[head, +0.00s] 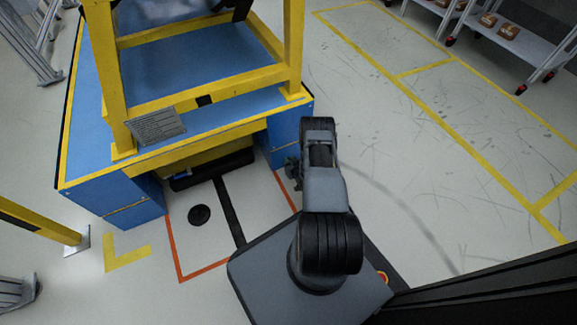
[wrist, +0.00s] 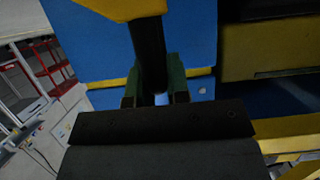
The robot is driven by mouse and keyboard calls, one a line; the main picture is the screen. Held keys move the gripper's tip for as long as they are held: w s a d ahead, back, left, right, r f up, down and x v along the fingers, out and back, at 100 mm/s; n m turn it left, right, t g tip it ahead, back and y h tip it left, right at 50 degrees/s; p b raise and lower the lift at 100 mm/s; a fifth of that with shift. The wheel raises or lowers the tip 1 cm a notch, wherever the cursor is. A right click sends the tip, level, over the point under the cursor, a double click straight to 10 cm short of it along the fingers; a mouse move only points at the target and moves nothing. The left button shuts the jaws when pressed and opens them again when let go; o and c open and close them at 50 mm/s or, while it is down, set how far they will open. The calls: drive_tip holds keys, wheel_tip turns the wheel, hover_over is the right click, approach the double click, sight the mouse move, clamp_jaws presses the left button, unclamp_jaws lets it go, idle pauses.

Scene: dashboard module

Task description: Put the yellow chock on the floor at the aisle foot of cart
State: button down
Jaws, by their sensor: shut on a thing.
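In the wrist view, my gripper (wrist: 155,92) has green fingers closed on a dark upright bar. The bar runs up to a yellow piece at the top edge, which looks like the yellow chock (wrist: 120,8) with a dark handle; most of it is out of frame. Blue panels fill the background behind it. In the head view, my arm reaches beside the right corner of the blue and yellow stand, and the fingers and chock cannot be made out. A grey cart (head: 510,38) with red and black wheels stands at the upper right; another is partly visible beside it.
The blue and yellow stand (head: 200,75) fills the upper left. Yellow floor lines (head: 420,105) mark bays on the open floor at right. An orange outline (head: 205,272) and a black disc (head: 199,215) lie in front of the stand. A yellow post (head: 40,222) stands at left.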

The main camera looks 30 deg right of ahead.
drive_tip(key=f, duration=0.1)
drive_tip(key=f+b, duration=0.2)
drive_tip(key=shift+w, duration=0.25)
drive_tip(key=shift+f, duration=0.3)
drive_tip(key=shift+r, duration=0.15)
drive_tip(key=c, duration=1.1)
unclamp_jaws()
drive_tip(key=shift+f, duration=0.2)
